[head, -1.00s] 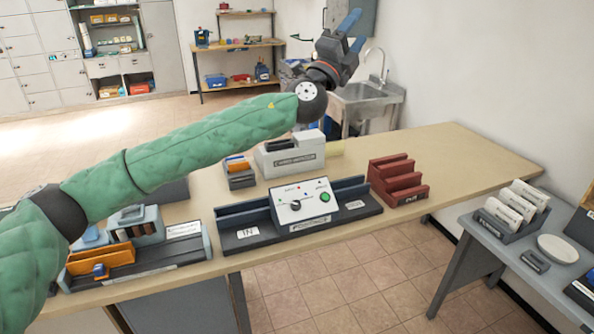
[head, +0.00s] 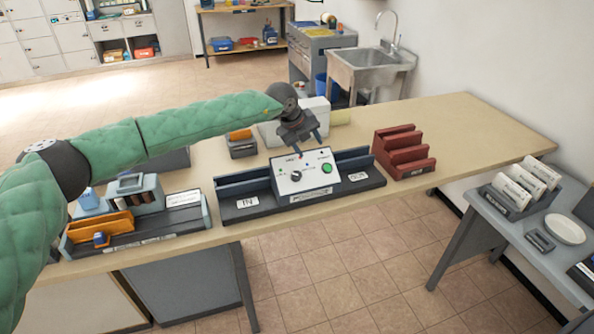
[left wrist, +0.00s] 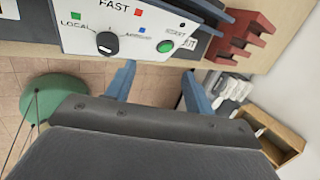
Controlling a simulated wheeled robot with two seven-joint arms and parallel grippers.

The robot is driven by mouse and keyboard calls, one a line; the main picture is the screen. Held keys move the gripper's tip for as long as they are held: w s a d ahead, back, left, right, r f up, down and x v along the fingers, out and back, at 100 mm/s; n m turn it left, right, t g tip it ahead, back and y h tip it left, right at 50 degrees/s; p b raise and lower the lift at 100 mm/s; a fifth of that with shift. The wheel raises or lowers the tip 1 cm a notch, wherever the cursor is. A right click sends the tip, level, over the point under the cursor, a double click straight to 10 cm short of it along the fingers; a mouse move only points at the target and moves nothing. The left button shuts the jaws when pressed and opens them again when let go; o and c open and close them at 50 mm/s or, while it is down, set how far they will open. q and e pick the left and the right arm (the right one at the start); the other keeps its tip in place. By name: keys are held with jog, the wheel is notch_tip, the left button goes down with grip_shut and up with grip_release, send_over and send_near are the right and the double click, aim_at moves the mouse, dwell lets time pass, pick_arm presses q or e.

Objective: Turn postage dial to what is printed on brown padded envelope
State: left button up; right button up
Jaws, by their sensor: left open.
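The postage dial (head: 296,175) is a small black knob on the sloped white panel of the franking machine (head: 320,182) on the table. In the left wrist view the dial (left wrist: 107,43) sits among a green mark labelled LOCAL, a red mark labelled FAST and a blue mark with a blurred label. I cannot tell clearly which mark it points to. My left gripper (head: 308,146) is open and empty above the panel's back edge; its blue fingers (left wrist: 159,71) point toward the panel, apart from the dial. I cannot make out a brown padded envelope or its print. My right gripper is not in view.
A green button (head: 327,168) sits right of the dial. An IN slot lies left of the panel, an OUT slot right. A red stepped rack (head: 403,155) stands to the right; an orange holder (head: 100,236) is at left. The table's right end is clear.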

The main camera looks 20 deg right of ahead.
aim_at(297, 174)
pick_arm(q)
jog(key=a+n+y, duration=0.1)
jog(key=a+f+n+y, duration=0.1)
jog(key=a, duration=0.1)
jog(key=s+a+n+y, duration=0.1)
jog(key=a+n, duration=0.1)
jog(key=shift+s+f+g, duration=0.1)
jog(key=shift+f+g, duration=0.2)
jog(key=shift+f, duration=0.1)
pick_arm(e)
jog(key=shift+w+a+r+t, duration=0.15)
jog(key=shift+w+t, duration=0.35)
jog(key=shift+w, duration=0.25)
pick_arm(q)
jog(key=p+x, duration=0.3)
jog(key=x, duration=0.2)
jog(key=shift+f, duration=0.4)
jog(key=shift+p+x, duration=0.35)
jog(key=shift+x, duration=0.55)
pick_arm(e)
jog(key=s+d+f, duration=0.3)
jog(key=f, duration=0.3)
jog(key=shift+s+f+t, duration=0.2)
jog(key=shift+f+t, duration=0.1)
pick_arm(q)
jog(key=shift+a, duration=0.1)
jog(key=c, duration=1)
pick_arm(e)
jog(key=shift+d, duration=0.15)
